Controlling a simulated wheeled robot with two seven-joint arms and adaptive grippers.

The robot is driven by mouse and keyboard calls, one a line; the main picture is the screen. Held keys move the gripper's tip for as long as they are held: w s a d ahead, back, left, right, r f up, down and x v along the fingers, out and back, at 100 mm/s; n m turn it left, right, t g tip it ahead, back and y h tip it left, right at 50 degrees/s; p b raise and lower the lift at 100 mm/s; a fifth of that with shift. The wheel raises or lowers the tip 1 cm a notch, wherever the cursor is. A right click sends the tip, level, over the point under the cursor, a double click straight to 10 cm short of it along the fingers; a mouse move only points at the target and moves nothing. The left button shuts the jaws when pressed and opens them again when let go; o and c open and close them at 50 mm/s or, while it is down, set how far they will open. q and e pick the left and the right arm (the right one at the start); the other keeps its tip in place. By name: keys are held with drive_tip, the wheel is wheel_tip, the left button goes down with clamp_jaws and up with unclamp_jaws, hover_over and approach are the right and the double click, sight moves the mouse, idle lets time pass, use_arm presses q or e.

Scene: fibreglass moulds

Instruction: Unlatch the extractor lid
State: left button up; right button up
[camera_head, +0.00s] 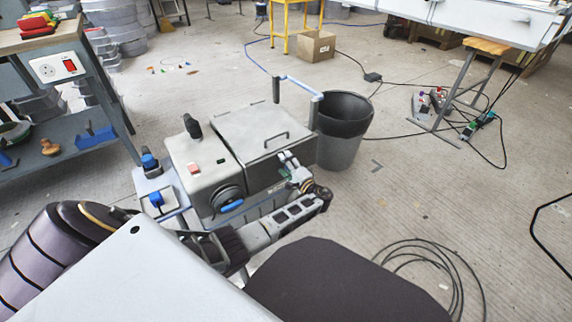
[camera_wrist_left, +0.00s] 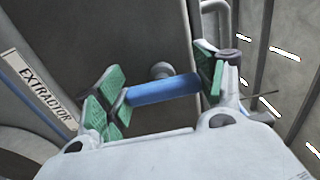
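My left gripper (camera_head: 290,168) is at the lid's front right edge. In the left wrist view my left gripper (camera_wrist_left: 165,95) is open, its green-padded fingers spread on either side of a blue latch handle (camera_wrist_left: 163,90) on a round pivot. The handle lies between the pads; whether it touches either one I cannot tell. An EXTRACTOR label (camera_wrist_left: 40,90) shows at left. My right gripper is not in view.
A black bin (camera_head: 342,135) stands close behind the extractor's right side. A workbench (camera_head: 60,100) is at left. Cables (camera_head: 430,270) lie on the floor at right, and a power strip (camera_head: 480,125) lies further back. The floor at right is mostly clear.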

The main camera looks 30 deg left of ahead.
use_arm(q)
drive_tip(key=o, duration=0.3)
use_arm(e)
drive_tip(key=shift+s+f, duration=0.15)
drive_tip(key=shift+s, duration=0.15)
use_arm(q)
drive_tip(key=shift+d, duration=0.1)
drive_tip(key=v, duration=1.1)
drive_tip(key=shift+s+d, duration=0.2)
drive_tip(key=shift+d, duration=0.15)
drive_tip(key=shift+s+f, duration=0.1)
drive_tip(key=shift+f, duration=0.05)
